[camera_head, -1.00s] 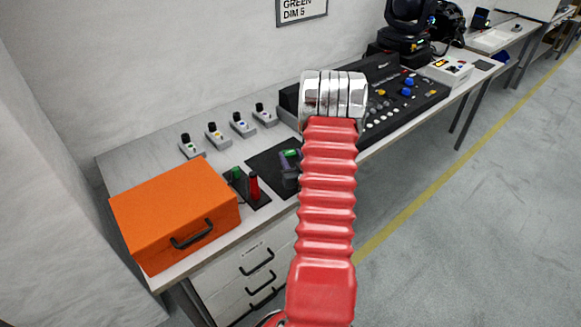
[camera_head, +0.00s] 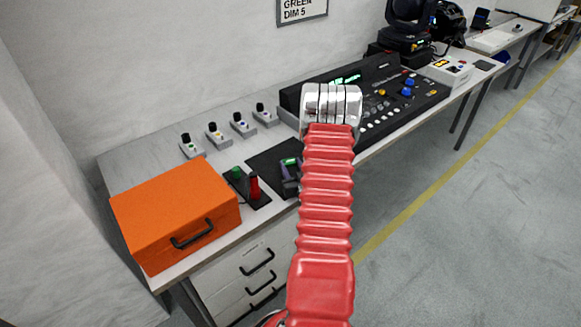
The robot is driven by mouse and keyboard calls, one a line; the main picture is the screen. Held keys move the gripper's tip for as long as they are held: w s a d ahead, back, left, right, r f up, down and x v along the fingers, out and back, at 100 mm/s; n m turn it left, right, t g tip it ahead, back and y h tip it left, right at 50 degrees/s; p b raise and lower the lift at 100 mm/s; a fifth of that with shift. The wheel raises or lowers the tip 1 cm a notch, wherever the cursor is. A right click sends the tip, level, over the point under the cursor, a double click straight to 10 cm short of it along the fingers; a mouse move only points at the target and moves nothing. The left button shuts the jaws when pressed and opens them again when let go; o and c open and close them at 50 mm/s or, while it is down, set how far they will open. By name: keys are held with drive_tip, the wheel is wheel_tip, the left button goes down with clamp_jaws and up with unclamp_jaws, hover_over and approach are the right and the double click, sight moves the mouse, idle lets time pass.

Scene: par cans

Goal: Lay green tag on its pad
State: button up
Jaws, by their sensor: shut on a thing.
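The green tag (camera_head: 291,161) is a small bright green patch at my gripper (camera_head: 289,177), over the dark mat on the bench. My gripper is grey and partly hidden behind my red arm. It is shut on the green tag. A black pad-like mat (camera_head: 262,160) lies flat under and left of the gripper; whether the tag touches it I cannot tell. Which marked spot is the tag's own pad cannot be made out.
An orange case (camera_head: 175,215) stands at the bench's left end. A small black plate holds a green knob (camera_head: 236,172) and a red handle (camera_head: 254,187). Several small switch boxes (camera_head: 215,137) line the back. A black lighting console (camera_head: 400,100) lies to the right.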

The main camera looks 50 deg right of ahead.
drive_tip(key=o, duration=1)
drive_tip(key=shift+o, duration=0.2)
drive_tip(key=v, duration=1.2)
